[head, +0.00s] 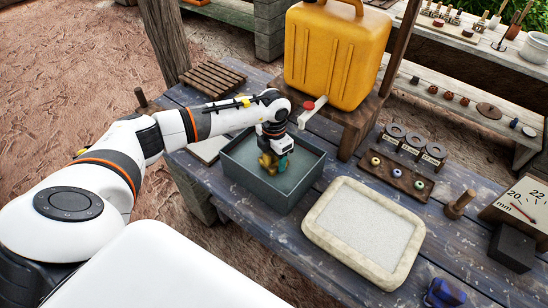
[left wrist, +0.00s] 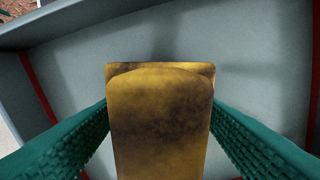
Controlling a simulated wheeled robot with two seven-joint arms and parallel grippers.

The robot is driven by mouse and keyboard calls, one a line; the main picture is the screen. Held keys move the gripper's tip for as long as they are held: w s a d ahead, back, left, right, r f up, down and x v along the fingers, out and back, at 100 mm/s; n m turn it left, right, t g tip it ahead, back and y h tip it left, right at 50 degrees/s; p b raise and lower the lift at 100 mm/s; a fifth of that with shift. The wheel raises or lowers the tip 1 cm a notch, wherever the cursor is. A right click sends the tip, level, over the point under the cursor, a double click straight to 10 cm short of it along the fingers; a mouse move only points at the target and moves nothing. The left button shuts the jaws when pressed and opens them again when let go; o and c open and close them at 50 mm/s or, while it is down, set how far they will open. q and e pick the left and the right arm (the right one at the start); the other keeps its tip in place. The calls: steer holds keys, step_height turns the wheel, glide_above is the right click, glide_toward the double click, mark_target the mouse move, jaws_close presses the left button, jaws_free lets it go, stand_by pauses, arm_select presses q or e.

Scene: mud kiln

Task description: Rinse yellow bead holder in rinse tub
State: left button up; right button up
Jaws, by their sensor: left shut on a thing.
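The rinse tub (head: 300,190) is a grey rectangular basin on the wooden table; its pale inner floor and walls also fill the left wrist view (left wrist: 262,55). My left gripper (head: 275,164) reaches down inside the tub. Its green ridged fingers (left wrist: 160,125) are shut on the yellow bead holder (left wrist: 160,115), which has dark brown smudges on its face. In the head view the yellow holder (head: 265,160) shows small beside the fingers, within the tub's walls. Whether its lower end touches the floor or water is hidden. My right gripper is not in view.
A yellow jerrycan (head: 335,55) with a red-tipped spout stands on a wooden stand behind the tub. A cream-rimmed tray (head: 318,212) lies to the right. A bead board (head: 395,180), a wooden peg (head: 459,204) and a dark block (head: 512,248) stand farther right.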

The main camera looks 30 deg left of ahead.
arm_select(q)
steer(key=shift+r+p, duration=2.5)
steer(key=shift+r, duration=1.65)
